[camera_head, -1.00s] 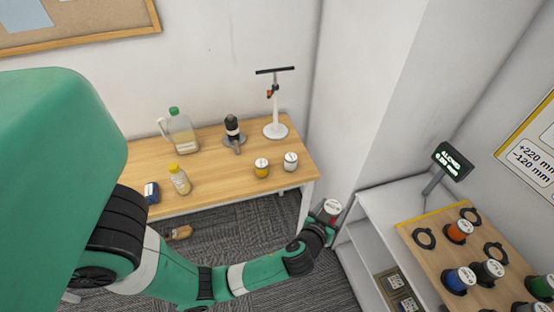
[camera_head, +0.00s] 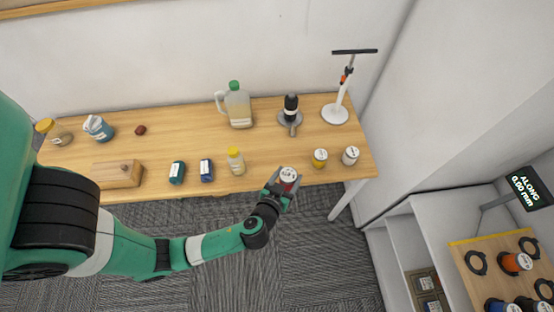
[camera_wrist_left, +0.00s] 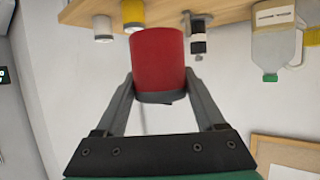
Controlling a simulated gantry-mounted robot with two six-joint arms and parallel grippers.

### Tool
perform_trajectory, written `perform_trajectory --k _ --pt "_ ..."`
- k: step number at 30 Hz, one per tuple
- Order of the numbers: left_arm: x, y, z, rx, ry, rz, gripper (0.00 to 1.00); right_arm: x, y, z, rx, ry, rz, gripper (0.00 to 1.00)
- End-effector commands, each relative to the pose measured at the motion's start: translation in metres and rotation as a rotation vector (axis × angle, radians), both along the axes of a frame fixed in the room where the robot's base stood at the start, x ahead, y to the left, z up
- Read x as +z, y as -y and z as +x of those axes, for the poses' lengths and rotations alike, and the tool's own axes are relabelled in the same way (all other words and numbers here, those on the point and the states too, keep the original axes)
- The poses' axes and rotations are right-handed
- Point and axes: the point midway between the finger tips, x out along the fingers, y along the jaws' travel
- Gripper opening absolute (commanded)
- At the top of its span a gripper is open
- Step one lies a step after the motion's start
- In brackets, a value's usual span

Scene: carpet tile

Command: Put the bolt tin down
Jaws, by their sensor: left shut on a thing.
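The bolt tin (camera_head: 288,174) is a red cylinder with a pale, labelled lid; its lettering is too small to read. My left gripper (camera_head: 281,184) is shut on it at the front edge of the wooden table (camera_head: 180,140). In the left wrist view, the red tin (camera_wrist_left: 158,55) sits between the two fingers and overlaps the table edge. Whether it touches the tabletop cannot be told. My right gripper is out of view.
A yellow tin (camera_head: 320,160) and a white tin (camera_head: 351,156) stand right of my gripper. A yellow-capped bottle (camera_head: 236,162) stands left, a black tool on a stand (camera_head: 291,108) behind. Bare tabletop lies between them. A shelf unit (camera_head: 402,240) stands at right.

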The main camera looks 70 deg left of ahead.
Motion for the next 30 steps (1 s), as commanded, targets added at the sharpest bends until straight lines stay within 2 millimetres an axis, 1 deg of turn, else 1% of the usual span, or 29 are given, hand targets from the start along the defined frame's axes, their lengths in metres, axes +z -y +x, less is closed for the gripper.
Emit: perform_trajectory --k 2,5,8,11,12,14,18,20,22,24,27,30 --pt "0.002 0.001 0.001 -0.003 0.002 0.001 0.0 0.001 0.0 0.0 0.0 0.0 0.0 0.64" --pt "-0.003 -0.002 0.002 -0.001 0.002 0.0 0.0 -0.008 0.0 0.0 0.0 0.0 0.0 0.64" --pt "-0.014 -0.01 0.005 0.004 0.005 -0.001 0.0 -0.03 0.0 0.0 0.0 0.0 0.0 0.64" --pt "-0.023 -0.023 0.008 0.005 0.008 0.0 0.0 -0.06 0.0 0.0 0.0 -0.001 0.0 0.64" --pt "-0.027 -0.031 0.011 0.007 0.009 -0.001 0.0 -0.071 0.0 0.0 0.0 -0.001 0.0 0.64" --pt "-0.032 -0.041 0.014 0.006 0.009 0.0 0.0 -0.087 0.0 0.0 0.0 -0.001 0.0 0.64" --pt "-0.044 -0.072 0.024 0.007 0.01 0.003 0.0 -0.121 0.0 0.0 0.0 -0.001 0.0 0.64" --pt "-0.049 -0.089 0.029 0.009 0.008 0.002 0.0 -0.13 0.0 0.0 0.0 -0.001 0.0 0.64" --pt "-0.06 -0.101 0.033 0.004 -0.001 0.001 0.0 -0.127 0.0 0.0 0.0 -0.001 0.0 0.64" --pt "-0.074 -0.112 0.037 0.003 0.0 0.002 0.0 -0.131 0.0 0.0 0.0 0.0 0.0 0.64" --pt "-0.087 -0.122 0.042 0.0 0.002 0.001 0.0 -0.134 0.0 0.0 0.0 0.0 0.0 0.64" --pt "-0.092 -0.127 0.044 -0.002 0.002 0.002 0.0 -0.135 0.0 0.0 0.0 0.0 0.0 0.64"
